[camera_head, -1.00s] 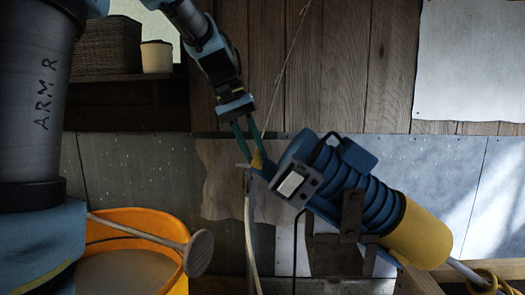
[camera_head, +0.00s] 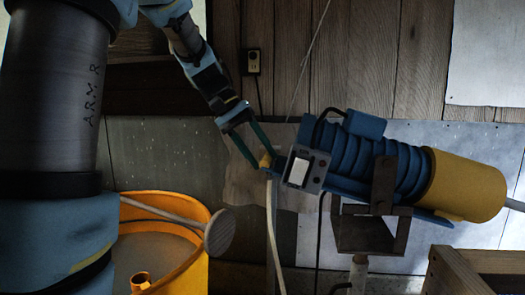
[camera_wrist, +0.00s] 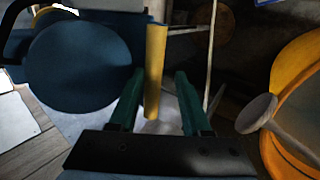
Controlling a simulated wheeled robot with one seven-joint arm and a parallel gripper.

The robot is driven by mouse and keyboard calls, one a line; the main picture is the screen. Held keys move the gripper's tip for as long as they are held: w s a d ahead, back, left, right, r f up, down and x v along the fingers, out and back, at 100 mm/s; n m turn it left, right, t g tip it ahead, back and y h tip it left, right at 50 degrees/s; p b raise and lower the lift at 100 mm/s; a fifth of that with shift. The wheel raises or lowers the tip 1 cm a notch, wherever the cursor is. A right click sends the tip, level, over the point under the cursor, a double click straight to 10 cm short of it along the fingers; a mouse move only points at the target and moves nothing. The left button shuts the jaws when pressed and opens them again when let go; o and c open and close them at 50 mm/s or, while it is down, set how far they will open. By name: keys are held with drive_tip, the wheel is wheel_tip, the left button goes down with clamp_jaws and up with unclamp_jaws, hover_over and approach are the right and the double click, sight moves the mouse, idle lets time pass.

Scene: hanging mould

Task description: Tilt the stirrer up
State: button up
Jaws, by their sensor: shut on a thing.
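The stirrer (camera_head: 365,150) is a blue ribbed body with a yellow barrel (camera_head: 463,185) at its right end and a grey shaft beyond it. It rests in a brown metal bracket (camera_head: 383,185) and slopes slightly down to the right. A small yellow handle (camera_head: 265,161) shows at its left end; in the wrist view it is a yellow bar (camera_wrist: 155,70). My gripper (camera_head: 263,160) is shut on this handle, reaching down from the upper left. In the wrist view its green fingers (camera_wrist: 155,90) stand either side of the bar. The blue body (camera_wrist: 80,65) fills the left there.
An orange bucket (camera_head: 195,265) stands at the lower left with a wooden round-ended stick (camera_head: 219,232) across its rim. A pale cord hangs beside the handle. A wooden frame (camera_head: 450,270) stands at the lower right, and a plank wall is behind.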

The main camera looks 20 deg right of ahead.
drive_tip(key=shift+o, duration=1.4)
drive_tip(key=shift+f, duration=0.1)
drive_tip(key=shift+o, duration=0.3)
drive_tip(key=v, duration=1.1)
drive_tip(key=shift+b, duration=0.45)
drive_tip(key=shift+d, duration=0.15)
drive_tip(key=s+a+f+n+t+y, duration=0.1)
drive_tip(key=s+a+f+y, duration=0.1)
drive_tip(key=a+f, duration=0.4)
drive_tip(key=s+a+f+n+t+y, duration=0.1)
drive_tip(key=s+a+f, duration=0.3)
drive_tip(key=f, duration=0.9)
drive_tip(key=s+a+f+n+t+y, duration=0.1)
drive_tip(key=s+a+f+t+y, duration=0.1)
drive_tip(key=a+f, duration=0.6)
wheel_tip(320, 180, down, 2)
drive_tip(key=shift+s+f+n+t+y+p, duration=0.1)
drive_tip(key=shift+s+n+t+y+p, duration=0.25)
drive_tip(key=shift+s+y, duration=0.35)
